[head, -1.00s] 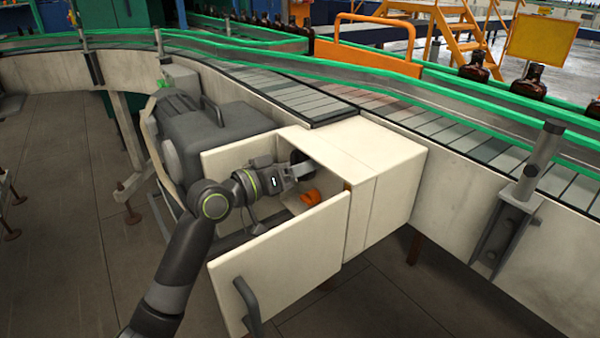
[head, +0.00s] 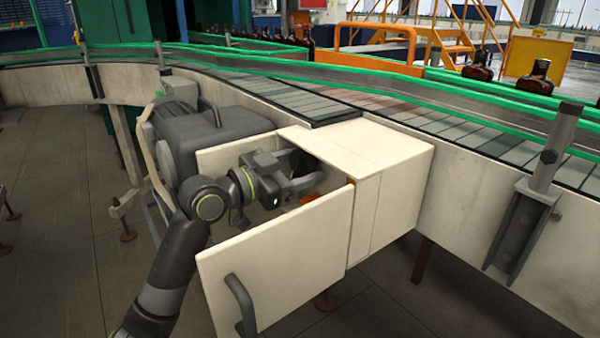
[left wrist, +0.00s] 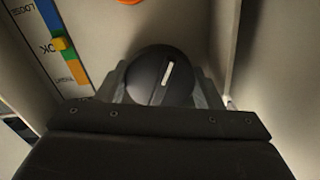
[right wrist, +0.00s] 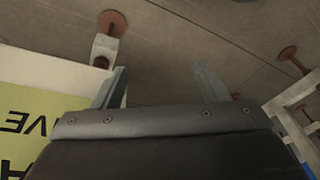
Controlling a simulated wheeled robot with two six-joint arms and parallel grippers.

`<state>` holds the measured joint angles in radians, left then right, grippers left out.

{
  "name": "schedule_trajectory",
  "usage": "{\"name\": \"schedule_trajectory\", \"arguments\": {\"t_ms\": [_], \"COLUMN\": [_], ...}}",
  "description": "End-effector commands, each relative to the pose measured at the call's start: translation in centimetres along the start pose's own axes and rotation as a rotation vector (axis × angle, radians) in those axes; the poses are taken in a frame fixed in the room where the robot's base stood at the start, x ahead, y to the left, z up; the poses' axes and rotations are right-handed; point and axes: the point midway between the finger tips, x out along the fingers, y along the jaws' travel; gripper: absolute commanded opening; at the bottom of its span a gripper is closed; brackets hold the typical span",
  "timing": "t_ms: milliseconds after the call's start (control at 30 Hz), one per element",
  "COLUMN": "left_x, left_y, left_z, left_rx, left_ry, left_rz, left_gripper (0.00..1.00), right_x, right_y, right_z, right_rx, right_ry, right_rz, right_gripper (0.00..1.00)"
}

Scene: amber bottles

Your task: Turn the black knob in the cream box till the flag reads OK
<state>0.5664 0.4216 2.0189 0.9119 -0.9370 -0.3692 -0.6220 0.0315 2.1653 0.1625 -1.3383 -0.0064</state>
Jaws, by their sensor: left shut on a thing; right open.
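The cream box (head: 395,205) stands beside the conveyor with its door (head: 280,255) open. Inside it, the round black knob (left wrist: 152,68) with a white line shows in the left wrist view; the line tilts slightly right of upright. My left gripper (head: 308,170) reaches into the box and is shut on the knob, one finger on each side. A yellow flag (left wrist: 62,43) sits beside the OK mark on a coloured scale (left wrist: 76,70), between LOOSE and TIGHT. My right gripper (right wrist: 160,80) is open and empty above the floor, outside the head view.
An orange part (left wrist: 130,2) lies inside the box near the knob. The door with its grey handle (head: 241,303) stands close to my left arm. A grey motor (head: 205,140) is behind that arm. Amber bottles (head: 478,68) stand along the conveyor.

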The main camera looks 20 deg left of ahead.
Motion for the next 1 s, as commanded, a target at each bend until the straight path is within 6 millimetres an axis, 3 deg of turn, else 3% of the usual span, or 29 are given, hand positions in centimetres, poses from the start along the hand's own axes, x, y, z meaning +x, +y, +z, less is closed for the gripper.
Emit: {"name": "schedule_trajectory", "arguments": {"t_ms": [667, 700, 733, 1000], "left_x": [-0.02, -0.02, -0.02, -0.03], "left_y": [0.02, 0.02, 0.02, 0.01], "left_z": [0.18, 0.18, 0.17, 0.07], "left_rx": [0.063, 0.063, 0.063, 0.063], "left_ry": [-0.005, -0.005, -0.005, -0.002], "left_rz": [0.001, 0.001, 0.001, 0.001], "left_gripper": [0.38, 0.63, 0.67, 0.69], "right_x": [-0.43, -0.43, -0.43, -0.44], "right_y": [-0.26, -0.26, -0.26, -0.25], "right_z": [-0.32, -0.31, -0.31, -0.31], "right_rx": [-0.002, -0.002, -0.002, -0.002], "right_ry": [0.023, 0.023, 0.023, 0.023], "right_rz": [-0.013, -0.013, -0.013, -0.013], "right_gripper": [0.67, 0.67, 0.67, 0.67]}}
